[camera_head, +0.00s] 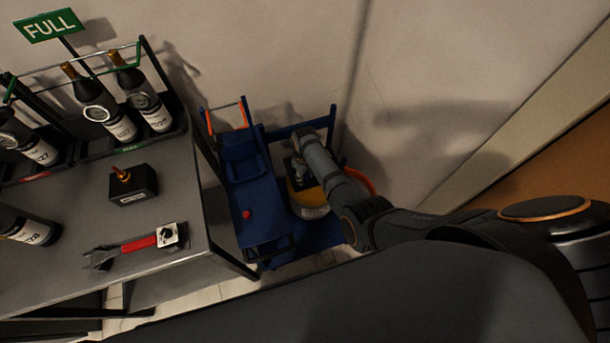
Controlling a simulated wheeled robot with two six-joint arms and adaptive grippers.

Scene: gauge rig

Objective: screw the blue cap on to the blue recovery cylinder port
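The recovery cylinder (311,211), yellow with a pale label, stands low by the wall beside the blue machine. My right arm reaches in from the right, and my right gripper (299,167) is over the cylinder's top, close to its valve area. The gripper is small and dark here, and I cannot tell whether its fingers are open or shut, or touching anything. The blue port and the blue cap cannot be made out; the gripper and wrist cover much of the cylinder's top. My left gripper is not in view.
A blue wheeled machine (247,185) with a red knob stands between cylinder and table. The grey table (80,221) holds a red-handled wrench (139,243), a black box (133,185) and racked bottles (148,101) under a FULL sign (49,26). The wall is close behind.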

